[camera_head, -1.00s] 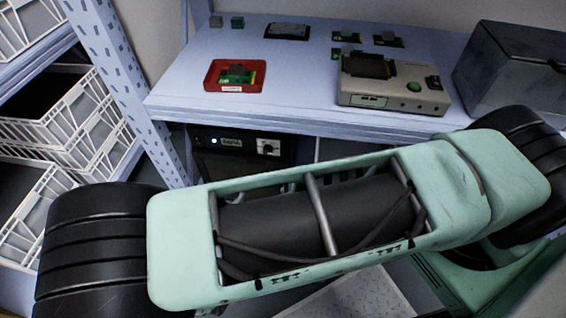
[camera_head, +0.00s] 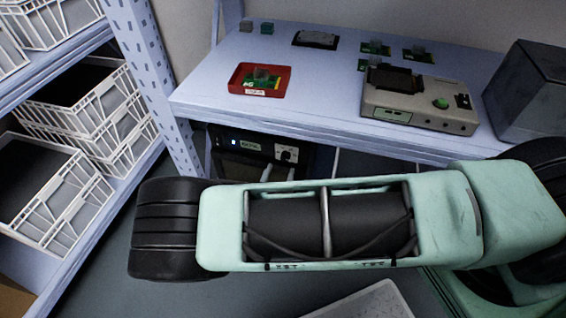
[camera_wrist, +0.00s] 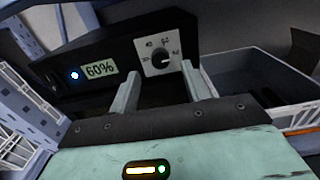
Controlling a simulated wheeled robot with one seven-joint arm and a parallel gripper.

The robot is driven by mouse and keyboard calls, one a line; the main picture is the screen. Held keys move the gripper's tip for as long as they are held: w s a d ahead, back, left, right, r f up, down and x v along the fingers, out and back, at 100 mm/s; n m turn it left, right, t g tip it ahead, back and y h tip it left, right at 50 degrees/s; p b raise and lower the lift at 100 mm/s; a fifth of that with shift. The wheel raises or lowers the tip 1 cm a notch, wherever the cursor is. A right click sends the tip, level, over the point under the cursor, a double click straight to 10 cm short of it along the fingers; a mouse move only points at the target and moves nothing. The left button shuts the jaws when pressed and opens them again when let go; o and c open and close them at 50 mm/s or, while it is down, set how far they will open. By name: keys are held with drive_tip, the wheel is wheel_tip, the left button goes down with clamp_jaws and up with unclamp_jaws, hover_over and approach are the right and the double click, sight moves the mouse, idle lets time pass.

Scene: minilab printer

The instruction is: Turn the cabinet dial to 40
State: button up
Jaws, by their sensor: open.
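The black cabinet (camera_wrist: 105,58) has a lit blue indicator and a label reading 60%. Its dial (camera_wrist: 160,57) is a black knob on a white square plate with small numbers around it; the exact pointer setting is too small to read surely. The cabinet (camera_head: 232,141) and dial (camera_head: 287,153) also show under the bench in the head view. My gripper (camera_wrist: 160,76) is open, its two pale fingers pointing at the cabinet front, one to each side of the dial and slightly below it. No contact with the knob is visible. The fingertips (camera_head: 279,173) show partly behind my arm in the head view.
A grey bin (camera_wrist: 255,80) stands right of the cabinet in the wrist view. The bench top (camera_head: 330,110) above holds a red tray (camera_head: 285,88) and a beige device (camera_head: 420,116). A perforated post (camera_head: 160,90) and shelves with white baskets (camera_head: 60,185) are at left.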

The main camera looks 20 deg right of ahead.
sight(284, 159)
drive_tip(key=shift+x, duration=2.2)
drive_tip(key=c, duration=1)
